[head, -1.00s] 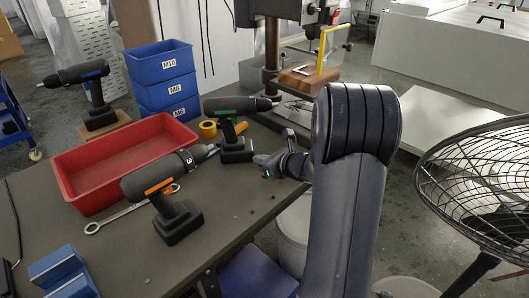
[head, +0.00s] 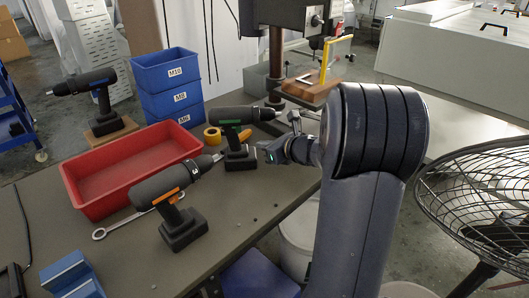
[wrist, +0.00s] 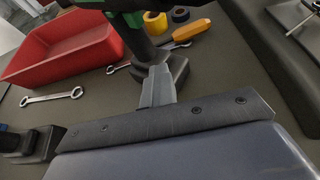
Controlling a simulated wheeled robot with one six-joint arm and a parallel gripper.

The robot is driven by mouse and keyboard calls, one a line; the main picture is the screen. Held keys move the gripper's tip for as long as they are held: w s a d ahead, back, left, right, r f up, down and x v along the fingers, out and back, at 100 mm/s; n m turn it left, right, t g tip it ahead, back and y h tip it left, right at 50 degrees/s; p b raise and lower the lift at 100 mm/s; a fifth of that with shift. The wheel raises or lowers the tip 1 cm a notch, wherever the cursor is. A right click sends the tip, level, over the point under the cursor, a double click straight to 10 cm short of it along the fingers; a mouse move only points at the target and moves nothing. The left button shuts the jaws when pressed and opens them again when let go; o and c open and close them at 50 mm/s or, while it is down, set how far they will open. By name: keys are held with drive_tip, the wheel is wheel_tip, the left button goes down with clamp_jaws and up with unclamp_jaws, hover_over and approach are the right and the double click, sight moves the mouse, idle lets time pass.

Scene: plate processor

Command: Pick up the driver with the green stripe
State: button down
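The driver with the green stripe (head: 236,116) stands upright on the table, its nose pointing right. In the wrist view its green-marked body (wrist: 128,18) is cut by the top edge, and its dark base shows behind my grey fingers. My gripper (head: 268,152) is just right of the driver's handle in the head view. In the wrist view the fingers (wrist: 157,88) point at the base and overlap it in the picture; I cannot tell if they touch it. The fingers show as one narrow grey shape, so their opening is unclear.
An orange-striped driver (head: 170,195) stands in front, and a blue-striped driver (head: 95,85) stands on a wooden block. A red bin (head: 85,200), blue boxes (head: 172,100), yellow tape (head: 212,136) and a wrench (head: 115,229) are nearby. A drill press (head: 275,60) stands behind.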

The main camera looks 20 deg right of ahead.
drive_tip(key=shift+r, duration=0.65)
drive_tip(key=c, duration=2.1)
unclamp_jaws()
drive_tip(key=o, duration=1.7)
drive_tip(key=shift+c, duration=0.2)
